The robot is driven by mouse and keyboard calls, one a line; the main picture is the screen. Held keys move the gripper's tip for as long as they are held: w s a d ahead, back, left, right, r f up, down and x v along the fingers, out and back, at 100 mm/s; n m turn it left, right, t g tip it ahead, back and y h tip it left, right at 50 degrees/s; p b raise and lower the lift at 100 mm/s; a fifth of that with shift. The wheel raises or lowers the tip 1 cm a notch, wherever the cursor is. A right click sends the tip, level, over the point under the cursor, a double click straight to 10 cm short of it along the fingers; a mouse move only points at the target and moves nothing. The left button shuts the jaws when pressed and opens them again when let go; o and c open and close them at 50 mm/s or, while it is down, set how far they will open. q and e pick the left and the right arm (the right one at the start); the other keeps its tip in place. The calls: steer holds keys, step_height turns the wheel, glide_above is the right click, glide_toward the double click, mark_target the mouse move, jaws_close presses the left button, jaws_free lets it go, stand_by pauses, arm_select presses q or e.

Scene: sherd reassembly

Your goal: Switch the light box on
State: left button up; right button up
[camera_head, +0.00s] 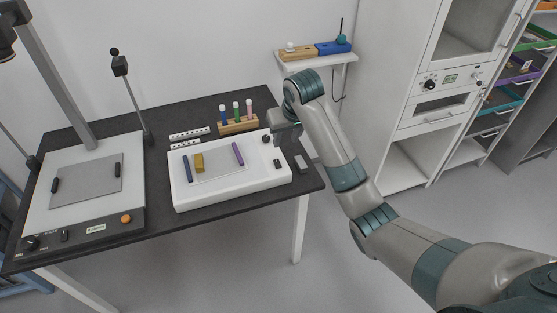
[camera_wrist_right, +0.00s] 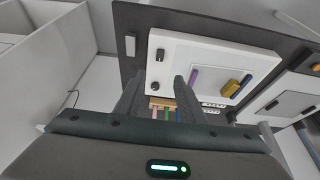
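The light box (camera_head: 230,193) is a low white box on the dark table, with a pale panel (camera_head: 218,168) on top. At its right end are a dark round knob (camera_head: 265,139) and a small dark switch (camera_head: 277,162). The right wrist view shows the box (camera_wrist_right: 175,40) too, with the switch (camera_wrist_right: 160,54) and the knob (camera_wrist_right: 155,85). My right gripper (camera_head: 284,142) is above the box's right end, partly hidden by its own arm. In the wrist view its fingers (camera_wrist_right: 158,84) are apart and empty, with the knob seen between them. My left gripper is out of view.
A blue bar (camera_head: 187,168), a yellow block (camera_head: 199,162) and a purple bar (camera_head: 237,153) lie on the box. A wooden rack of tubes (camera_head: 238,126) stands behind. A small grey block (camera_head: 301,163) lies to the right. A copy stand (camera_head: 85,240) stands left.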

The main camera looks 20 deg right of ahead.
mark_target(277, 163)
steer(key=shift+f, duration=0.15)
steer(key=p+x, duration=0.2)
steer(key=x, duration=1.5)
steer(key=shift+w+p, duration=0.1)
steer(key=shift+p, duration=0.25)
steer(key=shift+c, duration=0.6)
jaws_close()
